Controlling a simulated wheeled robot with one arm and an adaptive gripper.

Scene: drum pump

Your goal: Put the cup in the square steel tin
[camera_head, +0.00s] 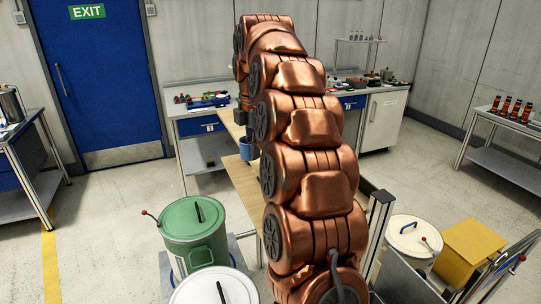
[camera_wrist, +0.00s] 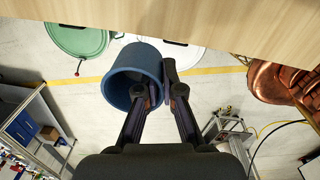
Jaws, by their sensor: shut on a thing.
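The blue cup (camera_wrist: 128,80) fills the middle left of the wrist view with its open mouth facing the camera. My gripper (camera_wrist: 160,85) is shut on its side wall, one finger inside the mouth and the other outside. The cup also shows small in the head view (camera_head: 247,151), beside the wooden tabletop (camera_head: 236,178) and left of my copper-coloured arm. My arm hides most of the gripper there. I cannot make out a square steel tin in either view; my arm covers much of the tabletop.
A wooden board edge (camera_wrist: 180,22) crosses the top of the wrist view, close to the cup. A green lidded drum (camera_head: 195,232) and a white lid (camera_head: 214,290) stand in front in the head view. A bench (camera_head: 205,125) with small parts stands behind.

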